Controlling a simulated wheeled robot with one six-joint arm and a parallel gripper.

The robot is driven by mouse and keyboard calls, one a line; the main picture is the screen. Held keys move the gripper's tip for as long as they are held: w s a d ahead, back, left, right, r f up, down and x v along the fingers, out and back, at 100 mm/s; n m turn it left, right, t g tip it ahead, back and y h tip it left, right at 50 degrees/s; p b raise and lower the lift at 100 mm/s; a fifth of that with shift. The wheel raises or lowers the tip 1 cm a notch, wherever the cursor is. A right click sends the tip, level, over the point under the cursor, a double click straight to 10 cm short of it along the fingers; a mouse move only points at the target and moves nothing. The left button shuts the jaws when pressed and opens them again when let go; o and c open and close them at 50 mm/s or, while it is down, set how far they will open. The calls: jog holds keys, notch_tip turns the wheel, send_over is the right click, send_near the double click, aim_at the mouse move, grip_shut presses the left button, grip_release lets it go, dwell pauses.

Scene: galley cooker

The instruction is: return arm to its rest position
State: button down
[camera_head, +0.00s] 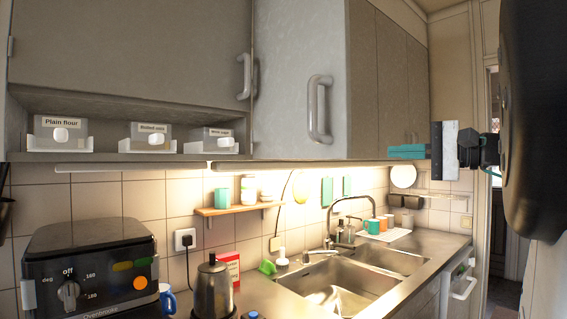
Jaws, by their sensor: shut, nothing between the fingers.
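My gripper (400,151) is at the right of the head view, with its teal fingers pointing left. The fingers are together and nothing shows between them. The gripper is raised in front of the wall cupboards, above the level of the sink. A dark part of my own arm fills the upper right of the view and hides some of the doorway side.
Wall cupboards (300,90) with handles hang above the counter. A black cooker (92,265), a kettle (212,288) and a sink (335,285) line the counter. A small shelf (238,209) holds cups. Cups also stand on a mat beyond the sink.

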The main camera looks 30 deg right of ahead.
jog(key=s+a+f+g+h, duration=0.15)
jog(key=a+f+g, duration=0.35)
jog(key=f, duration=0.6)
jog(key=s+a+f+g+h, duration=0.15)
jog(key=a+f+g, duration=0.3)
jog(key=f, duration=0.65)
jog(key=s+a+f+n+g+h, duration=0.5)
jog(key=s+a+f+n, duration=0.5)
jog(key=a+f+n, duration=0.2)
jog(key=shift+s+a, duration=0.15)
jog(key=shift+a, duration=1.1)
